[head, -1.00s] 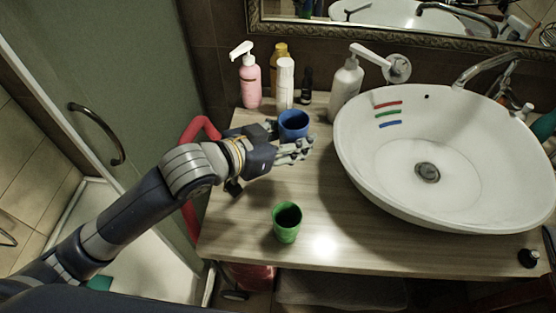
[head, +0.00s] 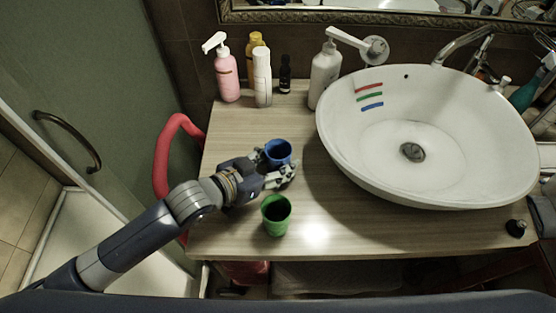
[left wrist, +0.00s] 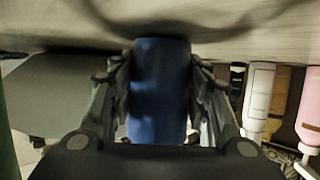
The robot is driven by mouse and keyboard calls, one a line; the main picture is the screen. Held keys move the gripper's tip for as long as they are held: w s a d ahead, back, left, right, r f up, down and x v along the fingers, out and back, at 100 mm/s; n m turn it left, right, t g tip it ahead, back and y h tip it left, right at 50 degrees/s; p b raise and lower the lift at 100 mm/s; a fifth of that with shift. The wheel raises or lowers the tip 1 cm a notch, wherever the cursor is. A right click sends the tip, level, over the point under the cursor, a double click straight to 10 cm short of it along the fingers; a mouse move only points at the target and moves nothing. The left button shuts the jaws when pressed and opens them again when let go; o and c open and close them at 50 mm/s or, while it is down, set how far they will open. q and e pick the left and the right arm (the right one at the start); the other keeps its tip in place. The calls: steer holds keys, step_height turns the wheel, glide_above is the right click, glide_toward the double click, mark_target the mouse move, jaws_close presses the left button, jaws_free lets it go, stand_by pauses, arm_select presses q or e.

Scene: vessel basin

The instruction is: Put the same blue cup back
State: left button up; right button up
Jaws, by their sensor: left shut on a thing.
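The blue cup (head: 278,152) is upright in the head view, over the left part of the wooden counter (head: 330,238). My left gripper (head: 281,173) is shut on it, with the fingers around its sides. In the left wrist view the blue cup (left wrist: 160,90) fills the space between the two fingers of the left gripper (left wrist: 163,100). I cannot tell whether its base touches the counter. A green cup (head: 276,215) stands upright on the counter, nearer the front edge than the blue cup. My right gripper is not in view.
A white basin (head: 345,165) with red, green and blue stripes fills the counter's right side. A pink pump bottle (head: 228,75), white bottle (head: 262,80), dark bottle (head: 285,75) and white dispenser (head: 325,75) stand along the back. The counter between bottles and blue cup is clear.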

arm_select(q)
steer(key=o, duration=1)
steer(key=shift+f, duration=0.1)
steer(key=shift+c, duration=0.2)
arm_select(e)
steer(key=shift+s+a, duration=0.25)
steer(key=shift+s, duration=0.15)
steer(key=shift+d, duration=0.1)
arm_select(q)
steer(key=shift+a+r, duration=0.1)
steer(key=shift+r, duration=0.1)
steer(key=b+v, duration=0.1)
steer(key=v, duration=1)
steer(key=shift+s+a+r, duration=0.2)
steer(key=shift+s, duration=0.1)
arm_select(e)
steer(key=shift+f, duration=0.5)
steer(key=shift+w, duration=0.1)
